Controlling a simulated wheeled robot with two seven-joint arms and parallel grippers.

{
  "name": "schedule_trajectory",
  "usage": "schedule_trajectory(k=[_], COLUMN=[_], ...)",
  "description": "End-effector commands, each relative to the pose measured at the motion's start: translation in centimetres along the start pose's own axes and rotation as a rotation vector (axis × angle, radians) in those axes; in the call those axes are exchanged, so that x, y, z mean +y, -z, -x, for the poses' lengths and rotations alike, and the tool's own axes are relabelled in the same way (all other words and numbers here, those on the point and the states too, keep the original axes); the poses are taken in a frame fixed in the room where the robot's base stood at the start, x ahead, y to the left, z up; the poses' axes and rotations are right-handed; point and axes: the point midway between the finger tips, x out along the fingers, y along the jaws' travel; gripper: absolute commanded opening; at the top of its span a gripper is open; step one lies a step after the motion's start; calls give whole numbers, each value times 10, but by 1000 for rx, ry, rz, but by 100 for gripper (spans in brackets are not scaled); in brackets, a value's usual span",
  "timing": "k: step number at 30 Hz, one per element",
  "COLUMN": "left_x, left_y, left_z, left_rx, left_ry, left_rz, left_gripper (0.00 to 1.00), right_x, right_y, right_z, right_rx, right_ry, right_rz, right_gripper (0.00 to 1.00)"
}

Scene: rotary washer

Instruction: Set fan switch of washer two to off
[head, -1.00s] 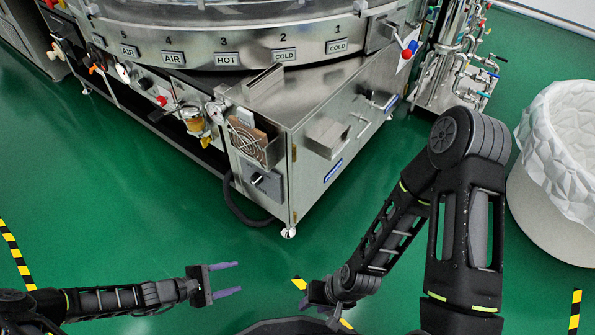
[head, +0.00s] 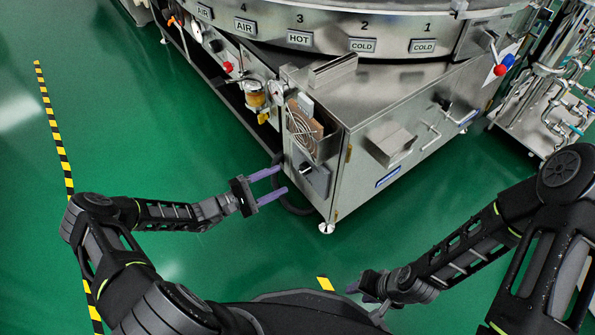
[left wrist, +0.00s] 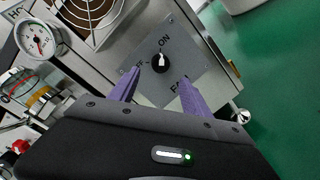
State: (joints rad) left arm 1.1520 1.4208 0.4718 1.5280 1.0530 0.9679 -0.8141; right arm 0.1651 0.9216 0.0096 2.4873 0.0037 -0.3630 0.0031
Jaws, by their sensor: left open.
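The fan switch is a black knob (left wrist: 160,63) with a white mark on a grey plate (left wrist: 190,60) lettered ON, OFF and FAN. In the left wrist view, its white mark seems to point up, towards ON. In the head view the switch plate (head: 314,180) is on the front of the steel washer (head: 375,125), below the fan grille. My left gripper (head: 282,179) is open and empty, with its purple fingers pointing at the plate. Its fingers show either side below the knob, apparently not touching it. My right gripper (head: 359,292) hangs low, partly hidden, far from the switch.
A fan grille (head: 301,128), a pressure gauge (left wrist: 36,40) and a dark hose (head: 279,200) are near the switch. A steel pipe rack (head: 545,105) stands at the right. The green floor left of the washer is clear.

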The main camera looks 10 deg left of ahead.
Motion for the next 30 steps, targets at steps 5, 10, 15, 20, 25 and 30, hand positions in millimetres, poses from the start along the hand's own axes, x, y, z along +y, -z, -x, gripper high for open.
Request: schedule_trajectory(k=[5,10,15,20,25,30], left_x=[-2,-2,-2,-1,-1,-1], left_y=[0,0,0,0,0,0], left_z=[-21,-48,-68,-74,-74,-74], left_rx=[-3,-4,-2,0,0,0], left_ry=[1,1,1,2,1,1], left_rz=[-1,0,0,1,1,1], left_gripper=[56,56,56,56,56,45], right_x=[3,6,8,9,8,8], right_y=[1,3,4,4,4,4], right_z=[-5,-11,-15,-15,-15,-15], right_rx=[3,7,10,12,12,12], right_ry=[-1,-3,-4,-5,-5,-5], right_rz=[-2,-4,-6,-6,-6,-6], right_gripper=[36,36,36,36,36,36])
